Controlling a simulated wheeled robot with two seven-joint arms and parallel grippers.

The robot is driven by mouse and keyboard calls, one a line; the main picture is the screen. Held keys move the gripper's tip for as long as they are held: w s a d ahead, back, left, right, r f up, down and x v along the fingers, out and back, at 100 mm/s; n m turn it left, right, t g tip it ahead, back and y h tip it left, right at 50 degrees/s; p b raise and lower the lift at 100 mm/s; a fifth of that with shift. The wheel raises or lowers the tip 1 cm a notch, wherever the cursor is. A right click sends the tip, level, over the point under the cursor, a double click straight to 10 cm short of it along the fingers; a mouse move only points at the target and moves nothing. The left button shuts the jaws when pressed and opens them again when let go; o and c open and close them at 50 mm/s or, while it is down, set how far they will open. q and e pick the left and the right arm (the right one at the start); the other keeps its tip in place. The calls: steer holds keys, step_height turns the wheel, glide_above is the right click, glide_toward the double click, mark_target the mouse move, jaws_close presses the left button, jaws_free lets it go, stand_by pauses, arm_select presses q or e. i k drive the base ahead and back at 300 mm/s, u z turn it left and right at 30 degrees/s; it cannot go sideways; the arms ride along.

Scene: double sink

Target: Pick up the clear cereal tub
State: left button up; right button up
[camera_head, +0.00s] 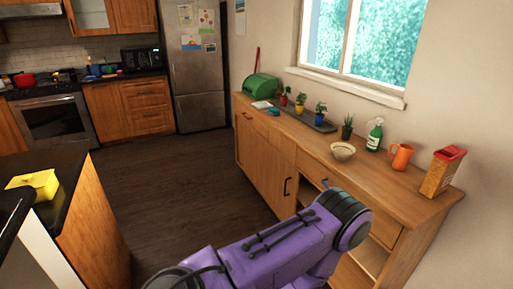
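The cereal tub (437,177) stands upright at the right end of the wooden sideboard top, near the wall. It has a red lid and brown contents showing through its sides, with a bluish patch low on one side. A purple arm of mine reaches up from the bottom of the picture, in front of the sideboard and to the left of the tub. Neither of my grippers can be made out in this view. Nothing touches the tub that I can see.
On the sideboard (385,186), an orange jug (402,157) stands just left of the tub. Further left are a green spray bottle (375,136), a pale bowl (342,151) and several small potted plants. A black-topped counter (67,163) is at left; open floor (165,180) lies between.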

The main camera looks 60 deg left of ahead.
mark_target(445, 165)
steer(key=u, duration=1.9)
steer(key=i, duration=0.95)
